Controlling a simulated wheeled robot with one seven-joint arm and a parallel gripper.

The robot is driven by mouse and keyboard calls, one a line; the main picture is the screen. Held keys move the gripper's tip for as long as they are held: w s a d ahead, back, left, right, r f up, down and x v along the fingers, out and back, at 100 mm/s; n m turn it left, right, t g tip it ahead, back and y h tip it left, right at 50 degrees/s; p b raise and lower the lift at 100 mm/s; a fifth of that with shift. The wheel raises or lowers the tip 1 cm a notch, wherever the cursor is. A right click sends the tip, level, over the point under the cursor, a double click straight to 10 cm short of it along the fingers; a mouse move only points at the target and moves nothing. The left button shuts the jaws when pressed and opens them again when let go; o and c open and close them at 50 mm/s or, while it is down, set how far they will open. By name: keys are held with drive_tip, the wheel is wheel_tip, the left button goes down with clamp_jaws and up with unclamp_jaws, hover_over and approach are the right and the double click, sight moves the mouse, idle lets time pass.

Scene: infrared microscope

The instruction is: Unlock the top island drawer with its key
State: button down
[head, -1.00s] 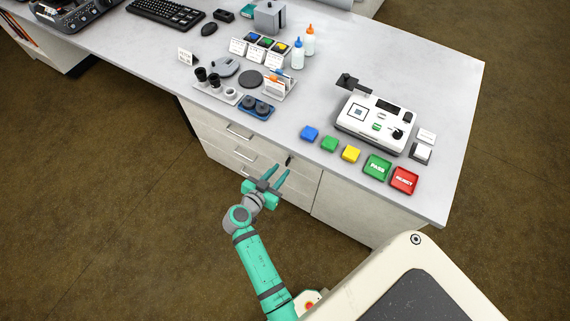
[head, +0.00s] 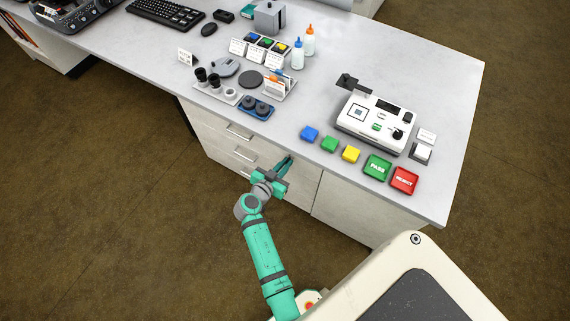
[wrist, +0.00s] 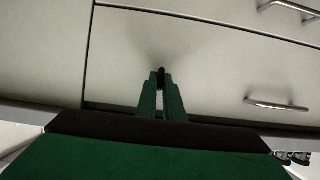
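The top island drawer is the upper panel of the cabinet front, with a bar handle (head: 238,131) in the head view. In the wrist view its pale front (wrist: 215,65) fills the middle, with its handle (wrist: 276,104) to the right. The small dark key (wrist: 161,74) stands out from the drawer front. My gripper (head: 288,159) is at the key, under the counter edge. In the wrist view its green fingers (wrist: 161,82) are close together, one on each side of the key, and appear shut on it. They hide most of the key.
A lower drawer handle (head: 245,154) sits below and left of my gripper. The countertop (head: 300,110) overhangs the drawers. On it stand a blue tray (head: 257,108), coloured blocks and the white microscope (head: 372,122). The floor at left is clear.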

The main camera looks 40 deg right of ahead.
drive_tip(key=shift+w, duration=0.1)
drive_tip(key=n, duration=0.1)
drive_tip(key=n+g, duration=0.1)
drive_tip(key=shift+w+a+n+g+h, duration=0.1)
drive_tip(key=shift+w+n+g+h, duration=0.1)
drive_tip(key=shift+n+g+h, duration=0.15)
drive_tip(key=n+g+h, duration=0.1)
drive_tip(key=n, duration=0.2)
drive_tip(key=n+g+h, duration=0.1)
drive_tip(key=n+h, duration=0.1)
drive_tip(key=n, duration=0.2)
drive_tip(key=f+n+g+h, duration=0.1)
drive_tip(key=n, duration=0.2)
drive_tip(key=shift+w+n+h, duration=0.15)
drive_tip(key=shift+n+h, duration=0.2)
idle(0.8)
drive_tip(key=c, duration=1.9)
unclamp_jaws()
drive_tip(key=shift+a, duration=0.1)
drive_tip(key=shift+o, duration=0.2)
drive_tip(key=shift+a, duration=0.1)
